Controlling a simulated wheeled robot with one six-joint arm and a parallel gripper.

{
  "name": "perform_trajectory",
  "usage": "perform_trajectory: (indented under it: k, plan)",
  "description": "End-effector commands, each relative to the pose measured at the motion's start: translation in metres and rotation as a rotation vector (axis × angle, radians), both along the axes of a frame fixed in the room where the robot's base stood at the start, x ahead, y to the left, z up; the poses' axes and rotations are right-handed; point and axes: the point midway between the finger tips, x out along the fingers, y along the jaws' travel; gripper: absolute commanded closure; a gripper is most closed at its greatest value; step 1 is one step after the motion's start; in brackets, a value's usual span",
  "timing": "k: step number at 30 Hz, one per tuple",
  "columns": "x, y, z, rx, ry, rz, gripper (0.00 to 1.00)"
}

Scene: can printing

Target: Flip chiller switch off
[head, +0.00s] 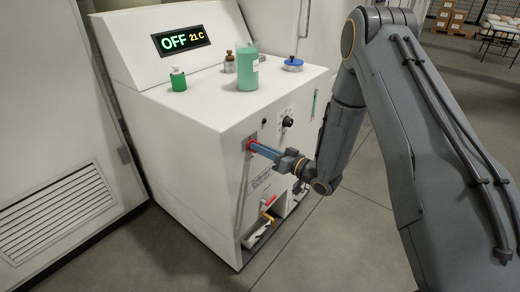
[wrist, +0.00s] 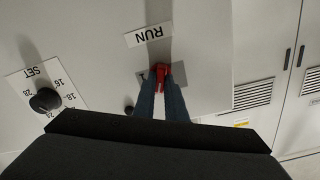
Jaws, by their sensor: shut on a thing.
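The chiller (head: 190,130) is a white cabinet with a sloped top panel. The red switch (head: 250,144) is on the front face, at the tips of my gripper (head: 262,149). In the wrist view the red switch (wrist: 160,75) shows between the two blue fingers of my gripper (wrist: 162,86), which are shut on it. The fingers hide part of the switch.
A dial (head: 287,122) sits right of the switch; it also shows in the wrist view (wrist: 45,100). A green bottle (head: 178,79), a brown bottle (head: 229,62), a teal container (head: 247,69) and a blue-lidded jar (head: 293,64) stand on top. An open recess (head: 258,234) lies below.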

Motion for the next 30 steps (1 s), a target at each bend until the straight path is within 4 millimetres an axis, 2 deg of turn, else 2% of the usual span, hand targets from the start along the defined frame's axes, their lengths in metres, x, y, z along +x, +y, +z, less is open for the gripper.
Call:
perform_trajectory:
  k: [15, 30]
  plan:
    - [-0.0006, 0.0005, 0.0001, -0.208, -0.268, -0.001, 1.0]
    - [-0.0011, 0.0007, 0.0007, -0.265, -0.34, -0.001, 1.0]
